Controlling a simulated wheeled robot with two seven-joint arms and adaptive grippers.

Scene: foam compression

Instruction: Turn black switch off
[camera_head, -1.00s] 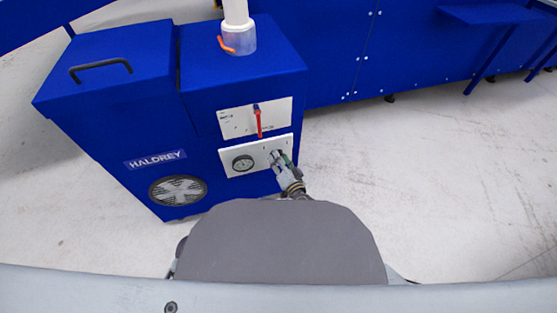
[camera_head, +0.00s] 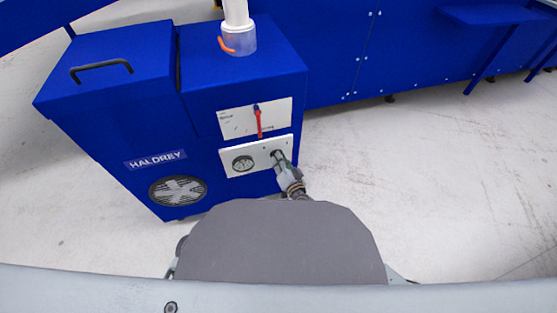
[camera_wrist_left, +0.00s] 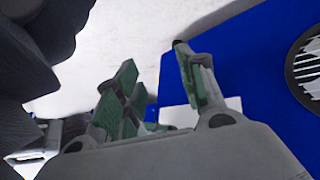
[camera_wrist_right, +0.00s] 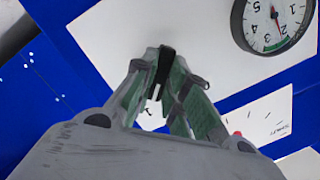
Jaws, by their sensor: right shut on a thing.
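The black switch (camera_wrist_right: 165,62) sits on a white panel (camera_wrist_right: 115,35) of the blue machine. In the right wrist view it is between the fingertips of my right gripper (camera_wrist_right: 160,78), which is shut on it. In the head view my right gripper (camera_head: 279,158) reaches the right part of the lower white panel and mostly hides the switch. The switch's exact position is hard to read. My left gripper (camera_wrist_left: 158,75) shows only in its own wrist view, where its fingers are apart and empty, in front of the blue machine.
A round gauge (camera_head: 243,163) is left of my right gripper. A red lever (camera_head: 258,122) is on the upper white panel. A fan grille (camera_head: 178,190) is low on the machine (camera_head: 110,120). Free floor (camera_head: 430,180) lies to the right.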

